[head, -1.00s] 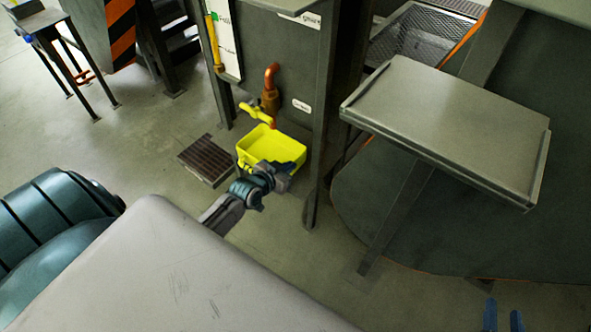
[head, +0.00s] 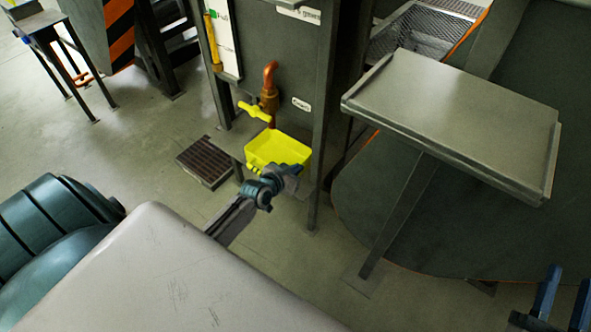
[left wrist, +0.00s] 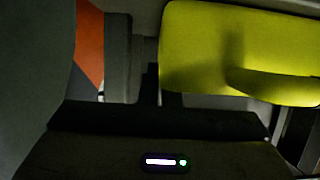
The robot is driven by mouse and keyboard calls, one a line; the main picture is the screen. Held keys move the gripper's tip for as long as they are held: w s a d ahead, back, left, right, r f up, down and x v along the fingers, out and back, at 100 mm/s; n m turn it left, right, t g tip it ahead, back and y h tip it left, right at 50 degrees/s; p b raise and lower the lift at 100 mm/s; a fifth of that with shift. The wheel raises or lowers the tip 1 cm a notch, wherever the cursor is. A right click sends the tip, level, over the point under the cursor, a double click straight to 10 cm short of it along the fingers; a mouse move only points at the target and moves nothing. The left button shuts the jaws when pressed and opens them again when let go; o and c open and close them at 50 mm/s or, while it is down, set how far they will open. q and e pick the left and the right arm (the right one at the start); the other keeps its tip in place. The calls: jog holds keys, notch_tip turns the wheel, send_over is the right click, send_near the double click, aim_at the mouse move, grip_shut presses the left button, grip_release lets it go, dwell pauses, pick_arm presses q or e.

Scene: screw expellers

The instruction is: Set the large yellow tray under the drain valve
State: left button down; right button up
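The large yellow tray (head: 279,148) is upright below the drain valve (head: 269,98), a copper pipe with a yellow lever. The pipe's lower end is above the tray's back part. My left gripper (head: 291,172) is at the tray's near edge and appears shut on it; its fingertips are partly hidden. In the left wrist view the tray (left wrist: 205,50) fills the upper right. Whether the tray touches the low shelf beneath is unclear. My right gripper (head: 565,295) is at the lower right, its two blue fingers apart and empty.
The valve is on a dark metal tank with legs (head: 320,130) beside the tray. A low shelf (head: 236,140) lies between the legs. A brown grate (head: 206,162) is on the floor to the left. A raised grey table (head: 455,120) stands at the right.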

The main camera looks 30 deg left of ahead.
pick_arm(q)
jog(key=c, duration=1.6)
grip_release()
jog(key=shift+c, duration=0.2)
pick_arm(e)
jog(key=shift+r+t, duration=0.3)
jog(key=shift+r, duration=0.15)
